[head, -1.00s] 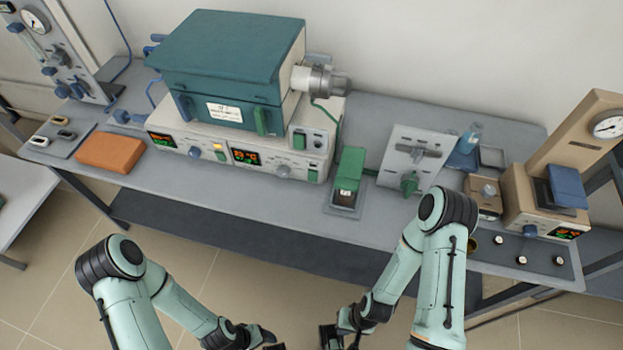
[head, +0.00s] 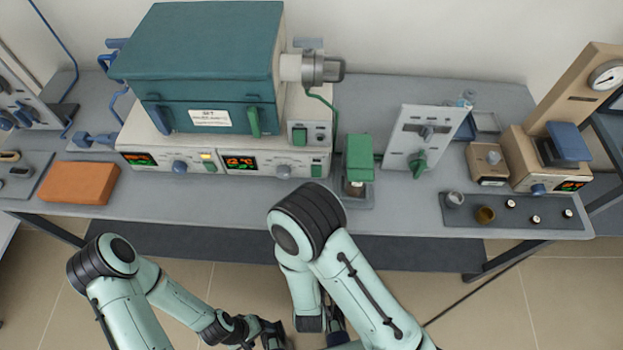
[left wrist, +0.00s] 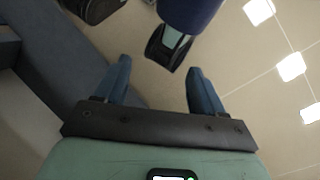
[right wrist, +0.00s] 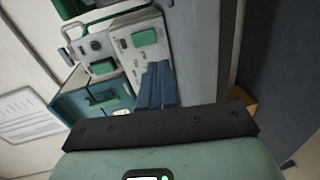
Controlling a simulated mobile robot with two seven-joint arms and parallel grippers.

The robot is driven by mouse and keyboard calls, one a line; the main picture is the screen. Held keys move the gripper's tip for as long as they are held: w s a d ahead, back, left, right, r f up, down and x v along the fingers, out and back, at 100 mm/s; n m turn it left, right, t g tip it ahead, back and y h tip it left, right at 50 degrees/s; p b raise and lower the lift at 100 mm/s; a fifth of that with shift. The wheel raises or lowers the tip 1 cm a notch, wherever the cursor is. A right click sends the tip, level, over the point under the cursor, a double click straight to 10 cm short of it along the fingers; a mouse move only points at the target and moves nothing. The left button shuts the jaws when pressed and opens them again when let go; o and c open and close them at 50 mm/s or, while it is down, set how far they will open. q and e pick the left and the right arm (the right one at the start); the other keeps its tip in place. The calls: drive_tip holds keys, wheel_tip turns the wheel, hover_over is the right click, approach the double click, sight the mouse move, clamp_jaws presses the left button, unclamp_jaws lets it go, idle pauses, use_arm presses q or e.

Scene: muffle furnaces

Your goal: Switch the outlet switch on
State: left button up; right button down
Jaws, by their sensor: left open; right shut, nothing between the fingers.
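The frames do not make clear which part is the outlet switch. Green rocker-like switches sit on the furnace base, one on its right-hand panel (head: 300,137) and one lower at its front (head: 316,170). An upright pale panel (head: 402,150) with a grey lever and green knob (head: 418,164) stands to the right. My left gripper (head: 275,333) is low in front of the bench, open and empty in the left wrist view (left wrist: 158,78). My right gripper (right wrist: 160,72) is shut and empty, facing pale panels with a green switch (right wrist: 144,38). In the head view my right arm largely hides it.
A teal furnace (head: 205,65) stands on the control base. A green-topped device (head: 360,160) stands right of it. An orange block (head: 78,183) lies at left. A beige instrument (head: 515,160) and a dark tray (head: 460,218) are at right. The bench's front edge (head: 200,218) lies beyond my arms.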

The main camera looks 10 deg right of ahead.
sight(317, 176)
drive_tip(key=w+b, duration=0.2)
drive_tip(key=w, duration=0.1)
drive_tip(key=shift+d+r+b, duration=0.2)
drive_tip(key=shift+d+b, duration=0.1)
drive_tip(key=shift+b, duration=0.1)
drive_tip(key=b, duration=0.3)
drive_tip(key=w+b, duration=0.1)
drive_tip(key=b, duration=0.2)
drive_tip(key=w+b, duration=0.1)
drive_tip(key=b, duration=0.3)
drive_tip(key=shift+w+d+f+n+t, duration=0.15)
drive_tip(key=shift+d+f+n+t, duration=0.1)
drive_tip(key=shift+d+n+t, duration=0.05)
drive_tip(key=x, duration=0.4)
drive_tip(key=b+x, duration=0.1)
drive_tip(key=x, duration=0.2)
drive_tip(key=shift+w+d+r, duration=0.2)
drive_tip(key=shift+w, duration=0.2)
drive_tip(key=shift+w+d, duration=0.1)
drive_tip(key=shift+w, duration=0.45)
use_arm(q)
drive_tip(key=w+a+f+t, duration=0.1)
drive_tip(key=w+f, duration=0.2)
drive_tip(key=f, duration=0.3)
drive_tip(key=w+a+f+t+y, duration=0.1)
drive_tip(key=w+f, duration=0.3)
drive_tip(key=f, duration=0.3)
drive_tip(key=shift+a+f+n+t, duration=0.2)
drive_tip(key=shift+f+n+t, duration=0.1)
drive_tip(key=shift+t, duration=0.1)
